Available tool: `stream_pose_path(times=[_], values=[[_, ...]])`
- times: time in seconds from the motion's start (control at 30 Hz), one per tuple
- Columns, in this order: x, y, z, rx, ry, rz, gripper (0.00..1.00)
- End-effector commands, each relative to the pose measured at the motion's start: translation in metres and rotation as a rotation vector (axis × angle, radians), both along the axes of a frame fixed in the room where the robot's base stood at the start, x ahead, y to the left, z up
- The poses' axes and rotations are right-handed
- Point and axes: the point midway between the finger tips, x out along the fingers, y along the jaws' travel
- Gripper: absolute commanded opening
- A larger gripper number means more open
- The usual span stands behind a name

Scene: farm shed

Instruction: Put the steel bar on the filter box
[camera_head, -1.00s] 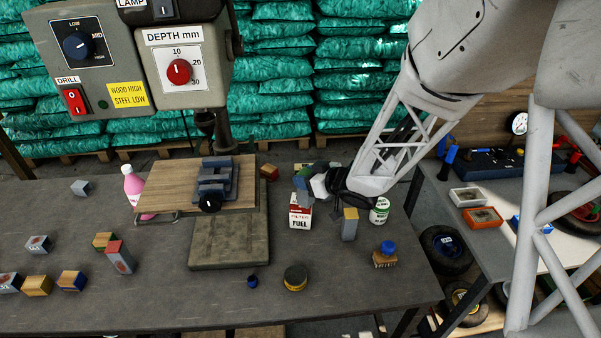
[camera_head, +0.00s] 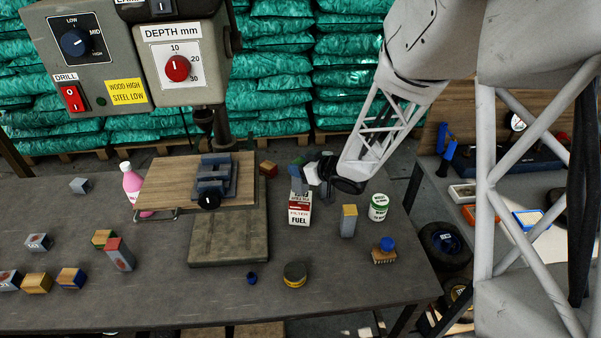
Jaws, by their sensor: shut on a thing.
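The filter box (camera_head: 299,211) is a white and red carton marked FUEL, upright on the bench right of the drill press base. My gripper (camera_head: 312,176) is at the top of the box and shut on a grey steel bar (camera_head: 298,181). The fingertips are small and partly hidden behind the bar and the wrist.
A yellow-topped grey block (camera_head: 348,221), a white and green can (camera_head: 378,207) and a blue-knobbed brush (camera_head: 384,250) stand right of the box. A round tin (camera_head: 294,274) is in front. The drill press vise (camera_head: 216,180) is left. Several blocks lie at the left.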

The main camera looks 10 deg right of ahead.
Motion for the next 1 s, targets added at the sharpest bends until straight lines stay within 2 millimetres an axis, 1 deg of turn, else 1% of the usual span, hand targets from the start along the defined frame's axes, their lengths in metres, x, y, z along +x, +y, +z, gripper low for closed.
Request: stream_pose_path(times=[0.1,0.23,0.73,0.77,0.9,1.0], values=[[0.000,0.000,-0.013,0.001,0.001,0.000,0.12],[0.000,0.000,-0.024,0.001,0.001,0.000,0.12],[0.000,0.000,-0.029,0.000,0.000,0.000,0.12],[0.000,0.000,-0.029,0.000,0.000,0.000,0.47],[0.000,0.000,-0.029,0.000,0.000,0.000,0.68],[0.000,0.000,-0.028,0.000,0.000,0.000,0.69]])
